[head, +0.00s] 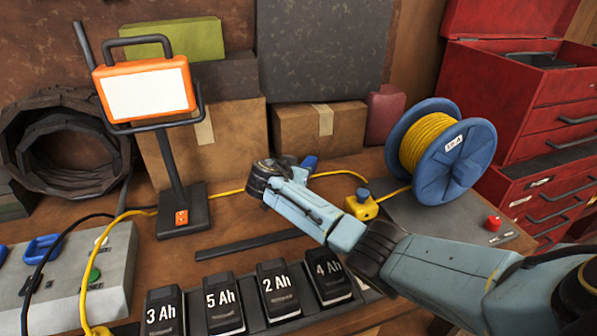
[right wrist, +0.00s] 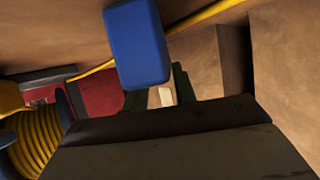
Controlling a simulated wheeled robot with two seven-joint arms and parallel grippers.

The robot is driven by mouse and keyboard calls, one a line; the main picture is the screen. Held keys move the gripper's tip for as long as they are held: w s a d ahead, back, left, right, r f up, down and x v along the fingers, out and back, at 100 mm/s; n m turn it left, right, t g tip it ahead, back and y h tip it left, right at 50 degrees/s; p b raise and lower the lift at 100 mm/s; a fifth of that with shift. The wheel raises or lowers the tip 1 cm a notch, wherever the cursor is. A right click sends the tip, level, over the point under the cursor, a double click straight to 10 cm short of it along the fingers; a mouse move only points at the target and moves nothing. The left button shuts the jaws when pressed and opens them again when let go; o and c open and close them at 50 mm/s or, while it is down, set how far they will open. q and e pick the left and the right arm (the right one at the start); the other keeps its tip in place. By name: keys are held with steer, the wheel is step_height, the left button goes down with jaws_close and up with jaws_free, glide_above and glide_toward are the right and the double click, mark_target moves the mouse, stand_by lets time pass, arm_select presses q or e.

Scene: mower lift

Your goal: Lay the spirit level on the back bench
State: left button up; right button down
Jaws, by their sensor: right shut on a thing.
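My right gripper (head: 292,165) reaches in from the right over the bench (head: 225,275), near its back part. It is shut on a blue bar, which looks like the spirit level (head: 309,163). Only one end of the bar shows beyond the gripper; the rest is hidden. In the right wrist view the blue spirit level (right wrist: 137,45) shows as a blunt end near the fingers. I cannot tell whether it touches the bench. My left gripper is not in view.
An orange work lamp (head: 145,90) stands left of the gripper. Cardboard boxes (head: 340,130) line the back. A blue reel with yellow cable (head: 450,165) and a small yellow block (head: 363,207) lie to the right. Several battery packs (head: 278,290) line the front.

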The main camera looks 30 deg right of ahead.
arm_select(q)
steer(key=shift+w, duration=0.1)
arm_select(e)
steer(key=shift+w, duration=0.15)
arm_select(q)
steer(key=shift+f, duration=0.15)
arm_select(e)
steer(key=shift+f, duration=0.15)
steer(key=c, duration=1.1)
jaws_free()
steer(key=shift+a+r, duration=0.2)
steer(key=shift+r, duration=0.05)
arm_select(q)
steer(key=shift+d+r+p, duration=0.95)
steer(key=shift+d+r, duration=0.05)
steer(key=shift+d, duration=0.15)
arm_select(e)
steer(key=v, duration=1.1)
steer(key=shift+s+a+r, duration=0.1)
steer(key=shift+s+a, duration=0.1)
steer(key=shift+s, duration=0.1)
